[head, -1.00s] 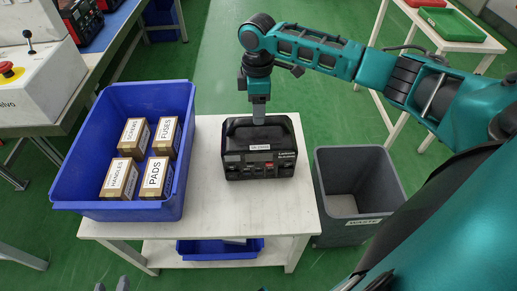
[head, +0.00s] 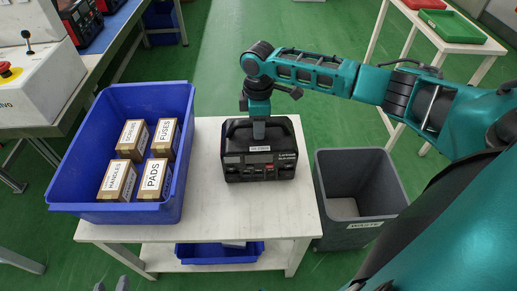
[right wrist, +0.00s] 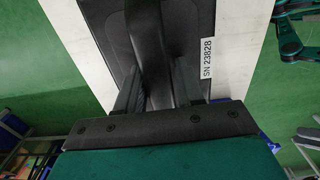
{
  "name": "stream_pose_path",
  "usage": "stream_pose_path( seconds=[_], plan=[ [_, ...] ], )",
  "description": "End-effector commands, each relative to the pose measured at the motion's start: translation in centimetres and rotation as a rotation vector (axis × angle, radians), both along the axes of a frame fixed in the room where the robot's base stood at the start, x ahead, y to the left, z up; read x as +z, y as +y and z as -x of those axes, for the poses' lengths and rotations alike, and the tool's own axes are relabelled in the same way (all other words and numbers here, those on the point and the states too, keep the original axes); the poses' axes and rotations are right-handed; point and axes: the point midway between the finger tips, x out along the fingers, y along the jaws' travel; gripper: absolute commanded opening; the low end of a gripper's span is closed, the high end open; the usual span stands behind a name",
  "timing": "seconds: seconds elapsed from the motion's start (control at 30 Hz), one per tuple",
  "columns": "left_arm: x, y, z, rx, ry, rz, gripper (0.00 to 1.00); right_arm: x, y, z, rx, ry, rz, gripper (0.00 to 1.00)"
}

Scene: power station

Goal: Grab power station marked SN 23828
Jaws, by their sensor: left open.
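The black power station (head: 260,165) stands upright on the white table in the head view. The right wrist view shows its top and a white label reading SN 23828 (right wrist: 207,58). My right gripper (head: 259,134) is down at its top handle. In the right wrist view the fingers of my right gripper (right wrist: 158,82) stand apart on either side of the black handle (right wrist: 150,45), and they look open. My left gripper (head: 111,286) shows only as fingertips at the bottom edge of the head view, open and away from the power station.
A blue bin (head: 80,205) with several labelled boxes stands left on the white table (head: 220,222). A grey waste bin (head: 345,232) is on the floor at right. A blue tray (head: 205,254) sits on the lower shelf. Other power stations (head: 80,22) are at upper left.

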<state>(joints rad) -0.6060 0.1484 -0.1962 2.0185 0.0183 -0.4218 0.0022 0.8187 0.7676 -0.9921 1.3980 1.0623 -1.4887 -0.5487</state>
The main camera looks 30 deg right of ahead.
Motion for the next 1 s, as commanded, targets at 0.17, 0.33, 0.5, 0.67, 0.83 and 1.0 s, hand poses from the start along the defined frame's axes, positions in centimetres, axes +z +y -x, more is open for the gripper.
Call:
stream_pose_path(
  seconds=[0.17,0.33,0.5,0.67,0.83,1.0],
  plan=[
    [0.02,0.01,-0.03,-0.001,-0.001,-0.001,0.43,0.02,-0.01,0.01,0.0,0.0,0.0,0.19],
    [0.03,0.04,-0.04,0.0,-0.001,-0.001,0.43,0.02,-0.01,0.01,0.0,0.0,0.0,0.03],
    [0.02,0.07,-0.06,0.001,-0.001,-0.002,0.43,0.02,0.0,0.01,0.0,0.001,-0.001,0.0],
    [0.01,0.1,-0.06,0.001,-0.001,-0.002,0.43,0.02,-0.01,0.02,0.0,0.001,-0.001,0.0],
    [0.01,0.13,-0.07,0.002,-0.002,-0.002,0.43,0.03,-0.01,0.02,0.0,0.001,-0.001,0.0],
    [0.0,0.15,-0.07,0.002,-0.002,-0.002,0.43,0.02,-0.01,0.03,0.0,0.001,0.0,0.0]
  ],
)
